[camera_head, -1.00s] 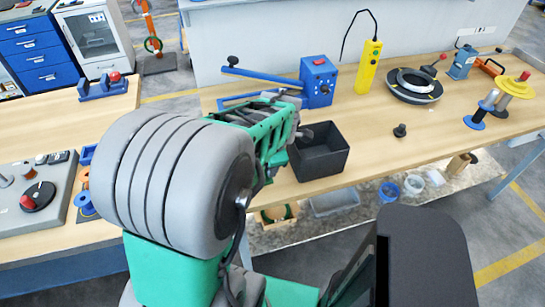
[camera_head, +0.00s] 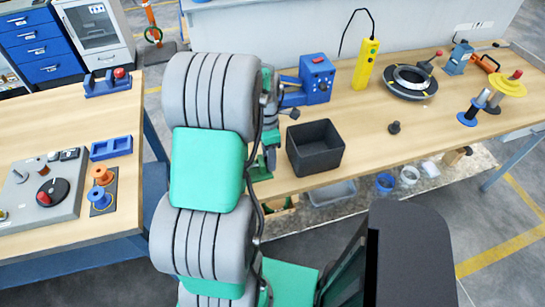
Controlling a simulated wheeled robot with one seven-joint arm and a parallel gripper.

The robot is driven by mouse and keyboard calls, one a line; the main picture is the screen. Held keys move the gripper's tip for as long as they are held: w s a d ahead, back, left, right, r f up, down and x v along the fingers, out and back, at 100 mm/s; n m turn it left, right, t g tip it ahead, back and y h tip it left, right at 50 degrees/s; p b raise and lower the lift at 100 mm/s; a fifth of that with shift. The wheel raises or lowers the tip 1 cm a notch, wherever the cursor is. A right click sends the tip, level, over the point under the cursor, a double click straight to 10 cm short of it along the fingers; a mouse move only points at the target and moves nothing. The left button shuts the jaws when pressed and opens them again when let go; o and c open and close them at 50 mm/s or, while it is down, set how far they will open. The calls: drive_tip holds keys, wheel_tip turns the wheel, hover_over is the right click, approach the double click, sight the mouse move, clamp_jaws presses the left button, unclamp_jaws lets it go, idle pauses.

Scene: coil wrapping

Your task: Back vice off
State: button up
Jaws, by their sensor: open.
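A low blue vice-like fixture (camera_head: 108,83) with two raised ends and a red knob sits at the back of the left table. I cannot tell how far its jaws stand apart. A blue upright device (camera_head: 461,58) stands at the back right of the other bench; its exact kind is unclear. My gripper (camera_head: 268,158) is partly hidden behind my arm, over the front edge of the right bench, left of the black bin. It is open, appears empty, and is well apart from both blue things.
The black bin (camera_head: 315,148), blue machine (camera_head: 319,80), yellow pendant (camera_head: 366,64) and black ring fixture (camera_head: 411,82) stand on the right bench. A grey control panel (camera_head: 40,190) and blue tray (camera_head: 111,148) lie on the left table. A gap separates the tables.

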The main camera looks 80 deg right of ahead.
drive_tip(key=p, duration=0.1)
drive_tip(key=g+y+p, duration=0.1)
drive_tip(key=shift+w+d+r+y+p, duration=0.2)
drive_tip(key=shift+d+r+y+p, duration=0.1)
drive_tip(key=shift+p, duration=0.05)
drive_tip(key=shift+f, duration=0.35)
drive_tip(key=shift+s+p, duration=0.1)
drive_tip(key=shift+p, duration=0.25)
